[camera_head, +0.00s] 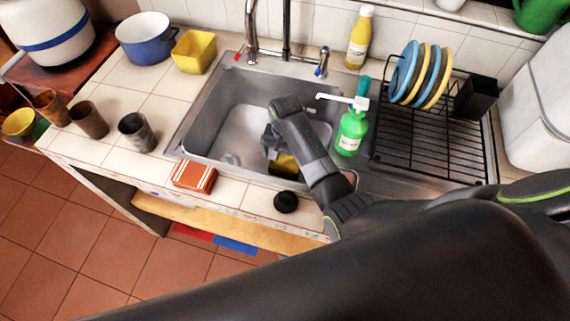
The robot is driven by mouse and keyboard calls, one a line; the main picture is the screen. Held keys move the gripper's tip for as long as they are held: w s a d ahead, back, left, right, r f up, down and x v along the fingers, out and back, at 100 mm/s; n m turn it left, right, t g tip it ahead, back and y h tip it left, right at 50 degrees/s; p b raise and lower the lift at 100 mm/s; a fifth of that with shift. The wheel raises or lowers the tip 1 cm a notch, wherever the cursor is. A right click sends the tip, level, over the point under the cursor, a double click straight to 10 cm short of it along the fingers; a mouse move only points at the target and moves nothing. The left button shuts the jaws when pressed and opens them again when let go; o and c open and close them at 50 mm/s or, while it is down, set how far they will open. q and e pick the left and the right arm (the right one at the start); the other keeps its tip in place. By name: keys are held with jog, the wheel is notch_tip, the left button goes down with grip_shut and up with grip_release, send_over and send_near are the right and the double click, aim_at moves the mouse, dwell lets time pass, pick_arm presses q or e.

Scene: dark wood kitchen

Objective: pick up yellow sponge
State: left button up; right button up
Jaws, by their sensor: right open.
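The yellow sponge (286,163) lies in the sink near its front wall, partly hidden by my right arm and gripper. My right gripper (268,148) reaches down into the sink, with its jaws just left of and above the sponge. It is open. The picture is too small to show whether a finger touches the sponge. My left gripper is not in view.
The sink (225,125) has a front rim with an orange-striped box (194,176) and a black round item (286,202) on the counter. A green soap bottle (351,131) stands right of my arm. A dish rack (425,150) holds plates further right.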

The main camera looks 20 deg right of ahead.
aim_at(285, 162)
jog(key=shift+w+f, duration=0.15)
jog(key=shift+f, duration=2)
jog(key=c, duration=0.8)
